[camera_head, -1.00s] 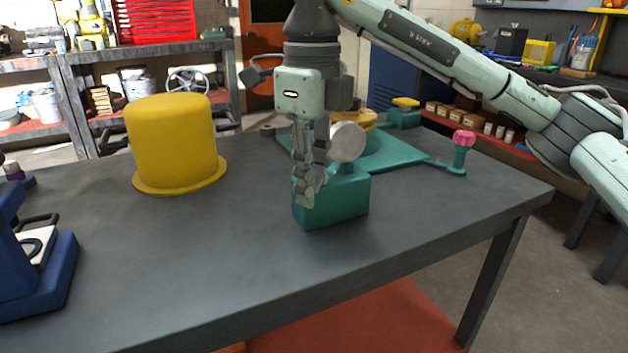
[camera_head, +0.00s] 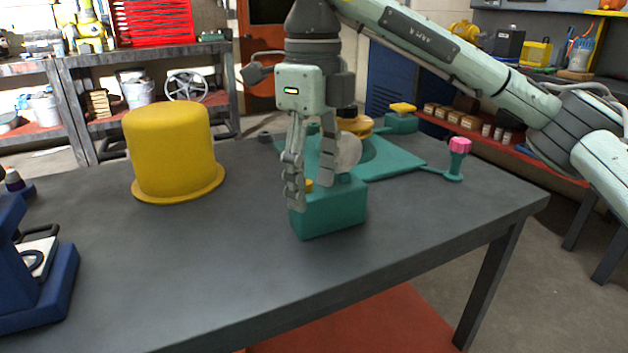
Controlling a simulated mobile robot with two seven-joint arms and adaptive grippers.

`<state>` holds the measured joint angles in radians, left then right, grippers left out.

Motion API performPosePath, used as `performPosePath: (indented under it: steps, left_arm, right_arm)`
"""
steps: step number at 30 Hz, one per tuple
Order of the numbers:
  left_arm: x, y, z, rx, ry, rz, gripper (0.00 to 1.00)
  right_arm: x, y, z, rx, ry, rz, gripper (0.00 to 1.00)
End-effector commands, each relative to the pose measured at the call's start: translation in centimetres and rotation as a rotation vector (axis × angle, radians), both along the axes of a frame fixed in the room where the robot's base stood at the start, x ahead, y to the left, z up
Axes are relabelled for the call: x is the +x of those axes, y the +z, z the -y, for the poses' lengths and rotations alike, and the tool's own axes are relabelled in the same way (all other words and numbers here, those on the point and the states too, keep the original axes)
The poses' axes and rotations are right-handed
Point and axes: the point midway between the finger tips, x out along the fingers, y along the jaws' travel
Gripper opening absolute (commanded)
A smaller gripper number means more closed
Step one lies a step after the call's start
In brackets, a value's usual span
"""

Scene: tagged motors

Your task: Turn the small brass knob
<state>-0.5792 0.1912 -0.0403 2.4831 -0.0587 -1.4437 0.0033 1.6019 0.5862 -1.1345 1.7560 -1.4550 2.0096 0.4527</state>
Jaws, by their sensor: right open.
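A small brass knob (camera_head: 309,185) shows as a yellow bit just above the top of a teal box (camera_head: 335,213) near the middle of the table. My right gripper (camera_head: 308,195) points down over the left part of this box. Its fingers are spread, one to each side of the knob, and partly hide it. I cannot tell whether either finger touches the knob. A pale round disc (camera_head: 347,154) stands behind the right finger. My left gripper is not in view.
A yellow flanged cylinder (camera_head: 170,150) stands on the grey table (camera_head: 200,260) to the left. A blue device (camera_head: 45,280) is at the left edge. A teal plate (camera_head: 395,160) with a pink knob (camera_head: 460,145) lies behind right. The front of the table is clear.

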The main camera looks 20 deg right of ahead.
Motion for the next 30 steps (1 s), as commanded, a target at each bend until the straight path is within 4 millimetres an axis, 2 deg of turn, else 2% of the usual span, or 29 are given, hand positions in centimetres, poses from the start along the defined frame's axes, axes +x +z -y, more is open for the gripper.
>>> performPosePath:
  steps: [1,2,5,8,24,30]
  left_arm:
    - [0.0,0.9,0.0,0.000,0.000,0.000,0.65]
    - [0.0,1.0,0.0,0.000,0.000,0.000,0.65]
    - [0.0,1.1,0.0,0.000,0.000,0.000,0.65]
    - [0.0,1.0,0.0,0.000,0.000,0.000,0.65]
    - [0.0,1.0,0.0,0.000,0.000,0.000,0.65]
    - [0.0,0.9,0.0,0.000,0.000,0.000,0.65]
  right_arm:
    - [0.1,1.1,0.0,0.001,-0.001,0.004,0.59]
    - [0.1,1.2,0.0,0.001,-0.001,0.004,0.59]
    - [0.1,1.3,0.0,0.001,-0.009,0.003,0.59]
    - [0.2,1.2,-0.3,0.001,-0.097,0.002,0.59]
    - [1.3,1.1,-2.3,0.001,-1.068,-0.001,0.59]
    - [1.6,1.1,-2.8,0.001,-1.286,-0.002,0.59]
